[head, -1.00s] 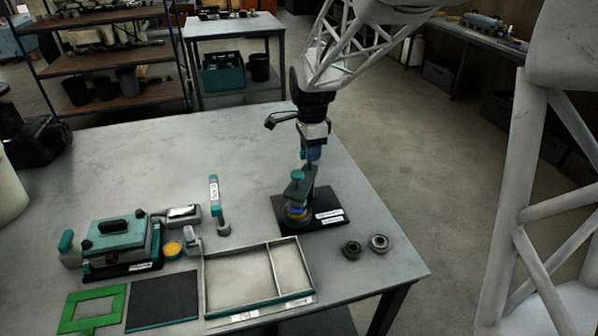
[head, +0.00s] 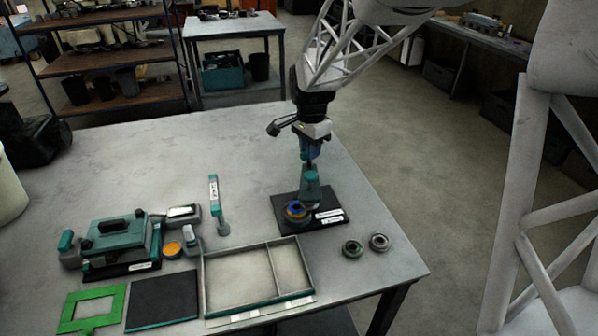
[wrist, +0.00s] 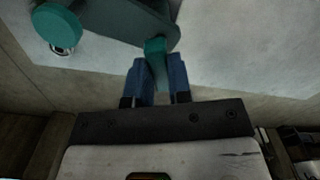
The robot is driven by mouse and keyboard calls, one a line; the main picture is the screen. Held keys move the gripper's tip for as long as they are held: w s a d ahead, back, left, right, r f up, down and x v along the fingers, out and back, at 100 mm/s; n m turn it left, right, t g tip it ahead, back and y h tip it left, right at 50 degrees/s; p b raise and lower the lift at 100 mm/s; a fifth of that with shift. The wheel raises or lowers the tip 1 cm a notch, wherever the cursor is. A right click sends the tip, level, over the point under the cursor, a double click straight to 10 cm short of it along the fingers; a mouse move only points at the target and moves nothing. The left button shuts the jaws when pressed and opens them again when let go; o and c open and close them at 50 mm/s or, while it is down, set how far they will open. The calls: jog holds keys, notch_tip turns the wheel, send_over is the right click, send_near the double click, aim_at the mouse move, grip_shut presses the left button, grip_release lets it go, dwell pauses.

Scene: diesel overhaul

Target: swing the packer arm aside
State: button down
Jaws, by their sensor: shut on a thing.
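The packer arm (head: 311,184) is a teal arm on a black base plate (head: 335,221) near the right edge of the table. My gripper (head: 309,157) reaches down to it from above with its blue fingers. In the wrist view my gripper (wrist: 158,66) is shut on a teal tab of the packer arm (wrist: 125,22), with a round teal knob (wrist: 57,26) at its far end. A cup with a blue and yellow ring (head: 296,211) stands on the base plate, left of the arm and uncovered from above. The fingers partly hide the tab.
A divided tray (head: 237,277) lies in front, and a teal-handled upright tool (head: 215,203) stands to the left. A teal boxed fixture (head: 117,240) is farther left. The table's back middle is clear.

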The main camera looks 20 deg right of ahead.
jog(key=shift+n, duration=6.2)
